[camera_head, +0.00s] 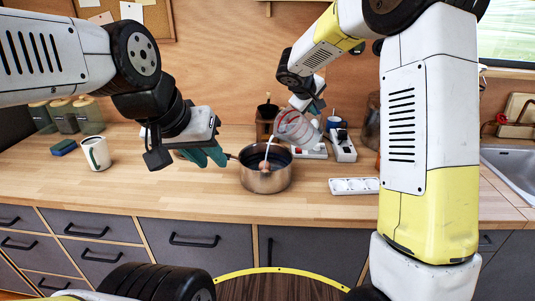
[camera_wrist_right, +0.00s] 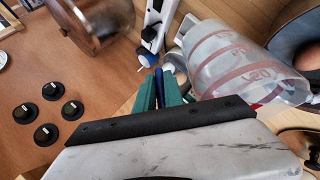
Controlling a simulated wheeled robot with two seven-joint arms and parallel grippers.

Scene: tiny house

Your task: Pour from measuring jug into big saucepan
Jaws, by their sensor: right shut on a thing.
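The measuring jug (camera_head: 296,129), clear with red markings, is tilted above and right of the big saucepan (camera_head: 265,181). It also shows in the right wrist view (camera_wrist_right: 235,65). My right gripper (camera_head: 314,106) is shut on the jug; its green fingers (camera_wrist_right: 160,92) are close together beside it, the exact grip partly hidden. The metal saucepan stands upright on the counter. A thin white streak runs from near the jug down into the pan, ending near a brownish spot; I cannot tell what it is. My left gripper (camera_head: 204,155), green fingers apart, is by the saucepan's handle side, apparently empty.
A white mug (camera_head: 95,153), a blue sponge (camera_head: 64,147) and several jars (camera_head: 62,117) stand at the left of the wooden counter (camera_head: 130,184). White power strips (camera_head: 354,186) lie right of the pan. A sink (camera_head: 508,167) is far right. The counter front is clear.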

